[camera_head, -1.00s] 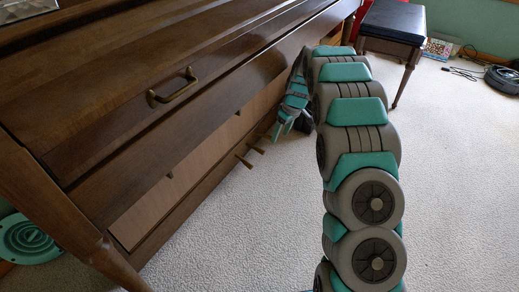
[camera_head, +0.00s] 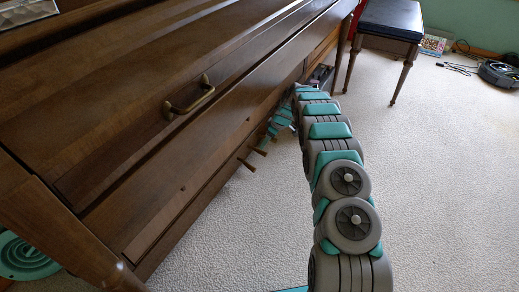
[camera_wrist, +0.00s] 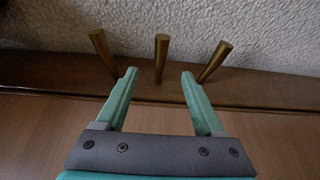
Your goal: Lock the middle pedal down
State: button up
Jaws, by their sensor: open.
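Three brass pedals stick out from the piano's base rail. In the wrist view the middle pedal (camera_wrist: 161,58) stands between a pedal on the left (camera_wrist: 101,48) and one on the right (camera_wrist: 215,61). My gripper (camera_wrist: 158,75) is open and empty, its two teal fingers pointing toward the pedals. The middle pedal lines up with the gap between the fingertips, just beyond them. I cannot tell whether the fingers touch any pedal. In the head view my gripper (camera_head: 269,136) is low beside the piano, close to two visible pedals (camera_head: 253,159); the third is not clearly seen.
The base rail (camera_wrist: 60,73) runs along the pedals' roots, with the wooden lower panel (camera_wrist: 40,130) on the near side. The piano's front (camera_head: 130,115) overhangs the pedal area. A bench (camera_head: 391,20) stands at the back right. The carpet (camera_head: 440,180) at right is open.

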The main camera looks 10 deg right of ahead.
aim_at(260, 151)
jog(key=shift+b+x, duration=0.35)
jog(key=shift+x, duration=3.4)
jog(key=shift+c, duration=0.2)
jog(key=shift+s, duration=0.1)
grip_shut()
